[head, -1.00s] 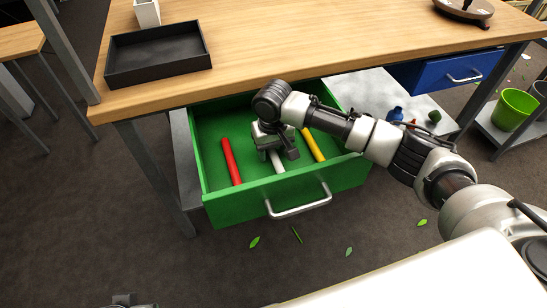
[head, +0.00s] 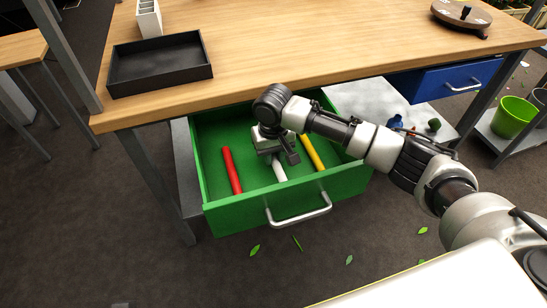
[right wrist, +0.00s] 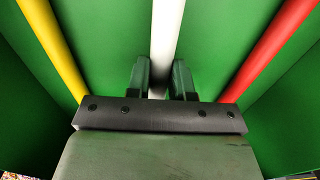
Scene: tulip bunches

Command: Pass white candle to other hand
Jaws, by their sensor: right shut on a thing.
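The white candle (head: 279,172) lies in the open green drawer (head: 235,216), between a red candle and a yellow candle. My right gripper (head: 280,157) is down in the drawer over the white candle and hides its far part. In the right wrist view, the white candle (right wrist: 166,40) runs between the two fingers of my right gripper (right wrist: 160,82), which are shut on it. My left gripper is not clearly in view; only a small dark piece shows at the bottom edge of the head view.
The red candle (head: 231,170) lies left of the gripper and the yellow candle (head: 313,154) right of it. The wooden tabletop (head: 300,45) overhangs the drawer's back and holds a black tray (head: 160,85). A shut blue drawer (head: 450,78) is at the right.

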